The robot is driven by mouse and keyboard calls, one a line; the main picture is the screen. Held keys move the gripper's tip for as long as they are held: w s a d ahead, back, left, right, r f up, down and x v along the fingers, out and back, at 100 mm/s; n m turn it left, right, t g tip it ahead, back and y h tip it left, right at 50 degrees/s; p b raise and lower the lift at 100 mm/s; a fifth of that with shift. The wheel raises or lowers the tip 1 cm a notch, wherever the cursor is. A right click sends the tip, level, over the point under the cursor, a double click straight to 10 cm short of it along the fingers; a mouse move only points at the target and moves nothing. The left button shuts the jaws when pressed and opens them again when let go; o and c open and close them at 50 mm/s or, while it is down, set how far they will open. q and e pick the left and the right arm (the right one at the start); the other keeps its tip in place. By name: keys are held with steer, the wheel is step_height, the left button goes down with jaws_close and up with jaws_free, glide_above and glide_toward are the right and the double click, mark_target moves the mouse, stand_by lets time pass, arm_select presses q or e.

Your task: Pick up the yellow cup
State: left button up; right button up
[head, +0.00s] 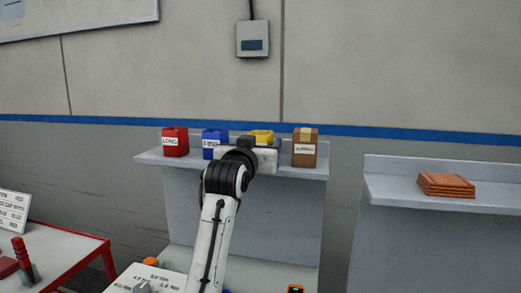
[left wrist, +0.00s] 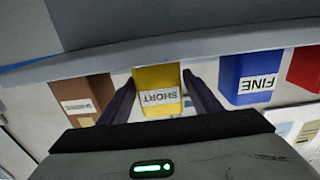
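The yellow cup (head: 261,135), labelled "SHORT" in the left wrist view (left wrist: 158,78), stands on the grey shelf (head: 150,156) between the blue cup and the brown box. My left arm reaches up to it and hides most of it in the head view. My left gripper (left wrist: 159,76) is open, with one dark finger on each side of the yellow cup. A gap to the cup seems to show; I cannot tell how deep the cup sits between the fingers. The left wrist view is upside down. My right gripper is not in view.
A blue cup (head: 213,141) labelled "FINE" and a red cup (head: 175,142) labelled "LONG" stand left of the yellow cup. A brown box (head: 305,148) stands close on the right. A second shelf (head: 390,190) holds orange-brown flat pieces (head: 446,186).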

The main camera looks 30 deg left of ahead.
arm_select(q)
steer(key=c, duration=0.9)
steer(key=shift+r, duration=0.15)
step_height(320, 180, up, 10)
steer(key=shift+f+b, duration=0.1)
steer(key=shift+b, duration=0.25)
